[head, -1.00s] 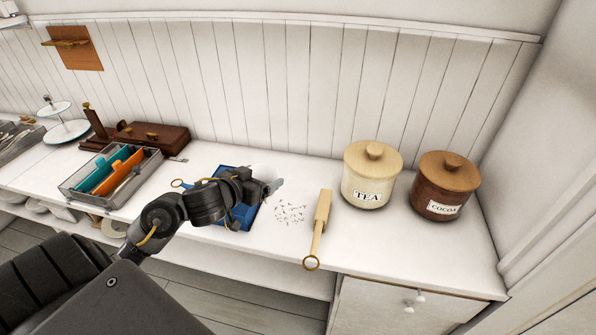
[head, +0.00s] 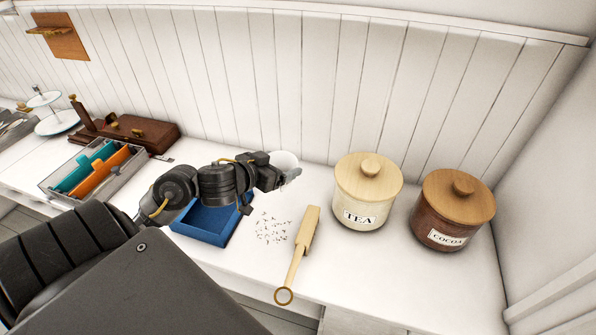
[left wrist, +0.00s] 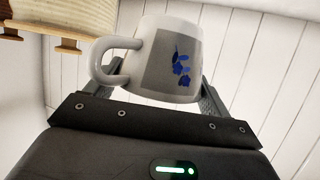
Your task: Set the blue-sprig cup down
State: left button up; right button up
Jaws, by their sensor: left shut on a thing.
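The blue-sprig cup (left wrist: 172,58) is white with a grey patch and a blue sprig, and its handle points left in the left wrist view. In the head view the cup (head: 287,160) shows as a pale rim at the end of my left arm, partly hidden by the gripper. My left gripper (head: 284,178) is shut on the cup, with a finger at each side in the left wrist view (left wrist: 165,88). The cup appears held above the white counter (head: 330,262), left of the tea jar; its exact height is unclear. My right gripper is not in view.
A blue tray (head: 205,236) lies under my left arm. Scattered bits (head: 271,229) and a wooden scoop (head: 303,245) lie to its right. The tea jar (head: 367,190) and cocoa jar (head: 452,209) stand at the right. A grey organiser (head: 97,181) stands at the left.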

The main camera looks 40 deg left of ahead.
pick_arm(q)
jog(key=shift+s+a, duration=0.1)
jog(key=shift+w+a+f, duration=0.1)
jog(key=shift+w, duration=0.15)
jog(key=shift+h, duration=0.3)
jog(key=w+a+f+b, duration=0.1)
jog(key=w+a+f, duration=0.1)
jog(key=w+f, duration=0.1)
jog(key=w+a+f+b, duration=0.1)
jog(key=w+a+f, duration=0.1)
jog(key=w+f, duration=0.1)
jog(key=w+a+f+b, duration=0.1)
jog(key=w+a+f, duration=0.1)
jog(key=w, duration=0.3)
jog(key=shift+a+f, duration=0.15)
jog(key=shift+f, duration=0.25)
jog(key=shift+a+f, duration=0.1)
jog(key=shift+f, duration=0.1)
jog(key=shift+w+a+f, duration=0.1)
jog(key=shift+f, duration=1.55)
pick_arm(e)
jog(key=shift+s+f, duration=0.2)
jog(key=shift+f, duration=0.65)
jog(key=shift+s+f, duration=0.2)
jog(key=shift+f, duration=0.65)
